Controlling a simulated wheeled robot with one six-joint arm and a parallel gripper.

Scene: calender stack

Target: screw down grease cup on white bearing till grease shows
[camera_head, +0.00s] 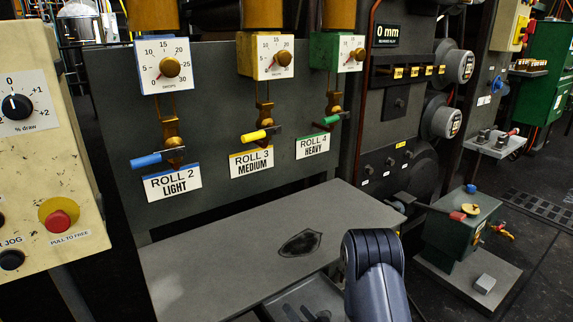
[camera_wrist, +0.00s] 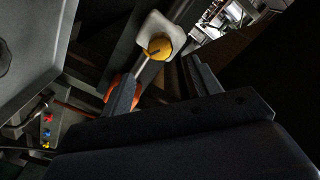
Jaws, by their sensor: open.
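In the wrist view a white rounded block (camera_wrist: 152,27), which looks like the white bearing, sits at the upper middle. A yellow round cap (camera_wrist: 160,48) with a dark mark, which looks like the grease cup, is on its near side. My gripper (camera_wrist: 163,80) is open, its dark fingers below and to either side of the cap. The cap appears apart from both fingers; the exact distance is unclear. No grease can be made out. I cannot pick out the bearing or my gripper in the head view, where only my arm shows.
A panel with three dosing dials (camera_head: 169,67) stands behind a grey shelf (camera_head: 220,245) with a dark stain. A cream control box (camera_head: 45,130) is at left; a green pump (camera_head: 460,225) is on the floor at right. An orange part (camera_wrist: 112,88) shows behind the left finger.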

